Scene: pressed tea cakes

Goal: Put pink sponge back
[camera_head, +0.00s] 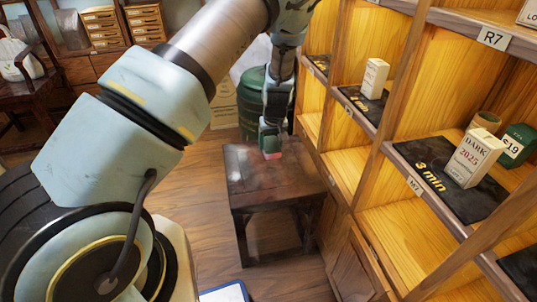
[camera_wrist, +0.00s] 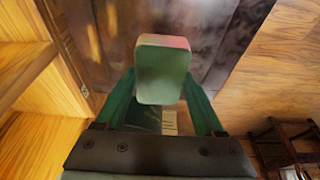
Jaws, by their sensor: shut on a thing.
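My gripper (camera_head: 270,143) is shut on the pink sponge (camera_head: 273,155), of which a small pink part shows below the fingers in the head view. In the wrist view the sponge (camera_wrist: 163,68) is a rounded block between the two green fingers, mostly greenish in this light with a pink tint along its top right edge. The sponge appears over the low dark wooden table (camera_head: 262,183). I cannot tell whether it touches the tabletop.
A wooden shelf unit (camera_head: 400,160) stands close on the right, with boxes (camera_head: 473,158) on dark mats. A dark green bin or canister (camera_head: 252,98) stands behind the table. Bare wooden floor (camera_head: 190,160) lies left of the table. A blue-edged white object (camera_head: 224,292) is at the bottom.

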